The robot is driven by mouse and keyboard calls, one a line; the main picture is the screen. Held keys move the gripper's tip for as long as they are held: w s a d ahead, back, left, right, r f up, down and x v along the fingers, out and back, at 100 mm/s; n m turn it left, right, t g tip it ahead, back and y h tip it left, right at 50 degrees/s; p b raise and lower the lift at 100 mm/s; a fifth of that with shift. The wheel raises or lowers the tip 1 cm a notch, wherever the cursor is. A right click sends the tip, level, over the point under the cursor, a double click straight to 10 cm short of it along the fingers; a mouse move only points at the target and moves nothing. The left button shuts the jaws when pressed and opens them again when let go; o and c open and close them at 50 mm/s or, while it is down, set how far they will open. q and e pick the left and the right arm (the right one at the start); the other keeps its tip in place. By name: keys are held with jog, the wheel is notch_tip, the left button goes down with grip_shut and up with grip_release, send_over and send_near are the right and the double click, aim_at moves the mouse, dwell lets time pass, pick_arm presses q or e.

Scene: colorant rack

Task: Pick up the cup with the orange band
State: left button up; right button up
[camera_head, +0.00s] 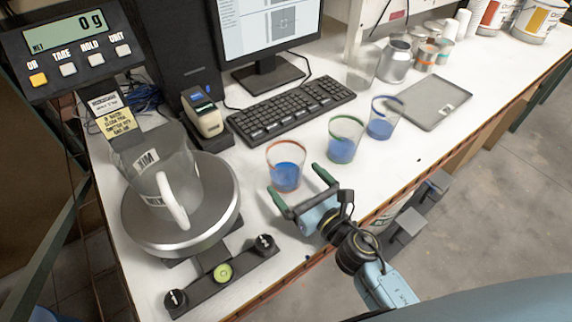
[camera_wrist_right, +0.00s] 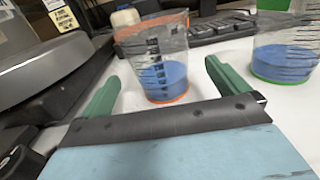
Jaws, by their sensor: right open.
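The clear cup with the orange band (camera_head: 286,166) stands upright on the white table and holds blue liquid. My right gripper (camera_head: 299,187) is open and close in front of this cup, with its green fingers pointing at it. In the right wrist view the orange-banded cup (camera_wrist_right: 158,62) stands ahead, in line with the gap between the two fingers of the right gripper (camera_wrist_right: 160,85). The cup is not gripped. My left gripper is not visible in either view.
A green-banded cup (camera_head: 344,139) and a blue-banded cup (camera_head: 384,117) stand to the right. A scale (camera_head: 195,220) with a clear pitcher (camera_head: 160,170) is on the left. A keyboard (camera_head: 290,109) and a label printer (camera_head: 202,118) lie behind. A grey tray (camera_head: 433,101) is at the right.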

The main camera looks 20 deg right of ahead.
aim_at(277, 158)
jog(key=x, duration=0.5)
jog(key=shift+w+p, duration=0.1)
jog(key=shift+p, duration=0.2)
jog(key=shift+c, duration=0.2)
jog(key=c, duration=1)
jog(key=shift+c, duration=0.4)
jog(key=shift+r, duration=0.15)
